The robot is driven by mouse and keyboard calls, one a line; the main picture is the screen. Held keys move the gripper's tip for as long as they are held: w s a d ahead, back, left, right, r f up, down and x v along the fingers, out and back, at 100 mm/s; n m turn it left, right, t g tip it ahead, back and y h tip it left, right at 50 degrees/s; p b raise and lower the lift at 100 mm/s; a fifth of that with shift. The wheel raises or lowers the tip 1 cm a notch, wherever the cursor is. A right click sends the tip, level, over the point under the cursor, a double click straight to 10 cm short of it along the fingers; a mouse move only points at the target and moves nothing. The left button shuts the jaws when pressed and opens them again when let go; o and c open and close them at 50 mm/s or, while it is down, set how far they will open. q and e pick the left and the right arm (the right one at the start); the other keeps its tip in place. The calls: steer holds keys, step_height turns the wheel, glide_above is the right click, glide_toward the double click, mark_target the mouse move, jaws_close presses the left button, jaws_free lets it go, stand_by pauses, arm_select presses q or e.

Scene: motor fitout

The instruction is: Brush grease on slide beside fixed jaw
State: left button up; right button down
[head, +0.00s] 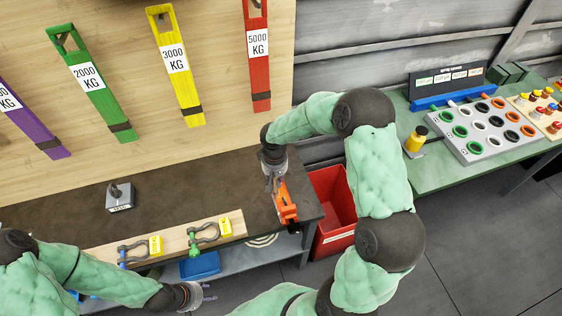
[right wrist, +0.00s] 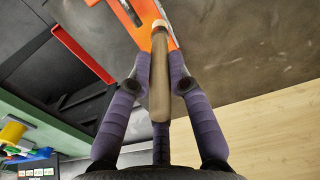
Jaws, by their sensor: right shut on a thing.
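An orange vise-like tool (head: 285,203) sits at the right end of the dark workbench. It also shows at the top of the right wrist view (right wrist: 148,12), with a dark slot and a pale grey part. Which part is the fixed jaw or the slide I cannot tell. My right gripper (head: 273,182) is over this tool. In the right wrist view its purple fingers are shut on a brush with a brown wooden handle (right wrist: 159,80). The brush's far end overlaps the orange tool; contact is unclear. My left gripper (head: 209,294) is open and empty, in front of the bench.
A wooden board (head: 167,243) with shackles lies along the bench's front. A small grey block (head: 119,198) stands behind it. A red bin (head: 333,212) stands beside the bench's right end. A green table (head: 440,171) holds a grey tray of cups and a yellow bottle (head: 416,140).

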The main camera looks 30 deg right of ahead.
step_height(320, 180, up, 2)
steer(key=shift+w+r, duration=0.1)
steer(key=shift+d+r+p, duration=0.25)
steer(key=shift+r+p, duration=0.4)
steer(key=shift+p, duration=0.05)
step_height(320, 180, up, 2)
steer(key=shift+a+r+p, duration=0.15)
steer(key=shift+r+p, duration=0.05)
steer(key=shift+p, duration=0.45)
steer(key=shift+r+p, duration=0.5)
steer(key=shift+r, duration=0.35)
